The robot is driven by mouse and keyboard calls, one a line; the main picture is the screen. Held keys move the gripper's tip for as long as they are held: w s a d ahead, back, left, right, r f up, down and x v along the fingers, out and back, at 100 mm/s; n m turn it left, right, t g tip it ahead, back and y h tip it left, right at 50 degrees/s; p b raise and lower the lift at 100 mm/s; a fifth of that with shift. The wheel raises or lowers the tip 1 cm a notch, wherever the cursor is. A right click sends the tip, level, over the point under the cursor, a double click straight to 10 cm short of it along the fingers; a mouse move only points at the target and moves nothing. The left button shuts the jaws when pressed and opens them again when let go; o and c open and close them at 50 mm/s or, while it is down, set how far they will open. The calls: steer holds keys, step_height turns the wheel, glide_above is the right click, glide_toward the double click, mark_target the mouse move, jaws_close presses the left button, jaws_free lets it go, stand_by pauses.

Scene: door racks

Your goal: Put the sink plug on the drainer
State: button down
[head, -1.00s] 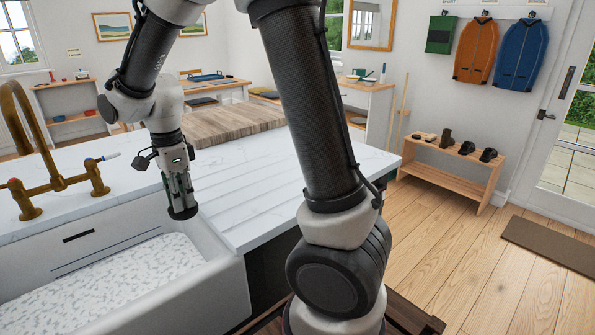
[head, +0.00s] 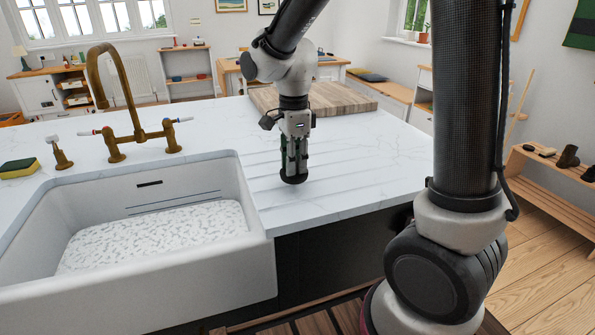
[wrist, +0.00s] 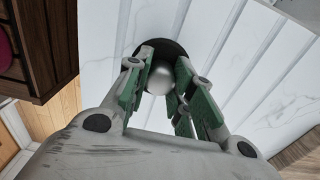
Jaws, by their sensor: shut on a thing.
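The sink plug is a dark disc (head: 294,180) with a rounded silver knob (wrist: 162,78). My gripper (head: 294,168) points down, its green-padded fingers shut on the knob; the disc shows beyond the fingertips in the wrist view. The drainer (head: 345,170) is the grooved white marble to the right of the sink. The plug is over the drainer's left part, close to the surface; I cannot tell whether it touches. The drainer's grooves also fill the wrist view (wrist: 235,50) around the plug.
The white sink (head: 258,215) lies left of the drainer, with a brass tap (head: 125,100) behind it. A yellow-green sponge (head: 18,168) sits far left. A wooden board (head: 345,98) lies behind the drainer. The drainer's right part is clear.

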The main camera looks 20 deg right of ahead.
steer(key=shift+f, duration=1.55)
steer(key=shift+f, duration=0.15)
steer(key=c, duration=1.2)
jaws_free()
steer(key=shift+c, duration=0.2)
